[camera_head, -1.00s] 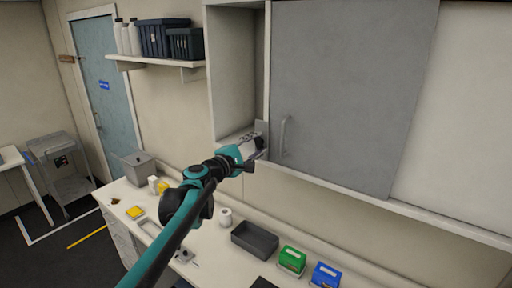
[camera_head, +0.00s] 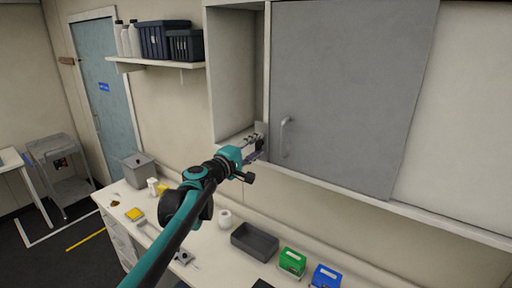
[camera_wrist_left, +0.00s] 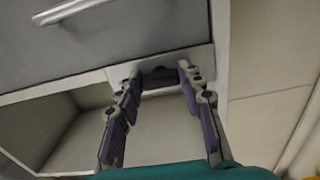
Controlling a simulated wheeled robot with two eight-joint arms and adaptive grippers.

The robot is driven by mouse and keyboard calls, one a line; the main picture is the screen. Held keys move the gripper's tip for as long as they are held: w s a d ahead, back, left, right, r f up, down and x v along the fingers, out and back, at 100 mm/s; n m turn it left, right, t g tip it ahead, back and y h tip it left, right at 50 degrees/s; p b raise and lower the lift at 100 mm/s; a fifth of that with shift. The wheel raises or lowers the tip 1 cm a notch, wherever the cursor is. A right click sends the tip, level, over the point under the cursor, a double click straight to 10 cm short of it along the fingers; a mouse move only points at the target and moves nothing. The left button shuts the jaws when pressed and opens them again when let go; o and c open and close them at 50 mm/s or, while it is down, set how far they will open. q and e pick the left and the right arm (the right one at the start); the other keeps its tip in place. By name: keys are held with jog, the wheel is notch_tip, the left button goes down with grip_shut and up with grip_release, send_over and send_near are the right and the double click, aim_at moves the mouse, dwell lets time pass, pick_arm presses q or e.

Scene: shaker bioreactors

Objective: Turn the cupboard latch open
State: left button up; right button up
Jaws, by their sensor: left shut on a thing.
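The cupboard has a grey sliding door (camera_head: 345,95) with a pale upright handle (camera_head: 284,136). At the door's lower left edge is a small pale plate with the dark latch (camera_wrist_left: 158,76), seen between the fingers in the left wrist view. My left gripper (camera_head: 260,146) is at this latch, just left of the handle. In the left wrist view, its fingers (camera_wrist_left: 160,70) stand on either side of the dark latch, shut on it. The fingers partly hide the latch in the head view. My right gripper is not in view.
The cupboard's left section (camera_head: 234,75) is open and looks empty. Below it, the counter holds a dark tray (camera_head: 255,241), a green box (camera_head: 292,262), a blue box (camera_head: 326,276) and a white roll (camera_head: 224,219). A loaded shelf (camera_head: 150,62) is at left.

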pick_arm(q)
jog(key=shift+f, duration=0.1)
jog(key=o, duration=1.2)
jog(key=shift+s, duration=0.1)
jog(key=shift+c, duration=0.2)
jog(key=v, duration=1.2)
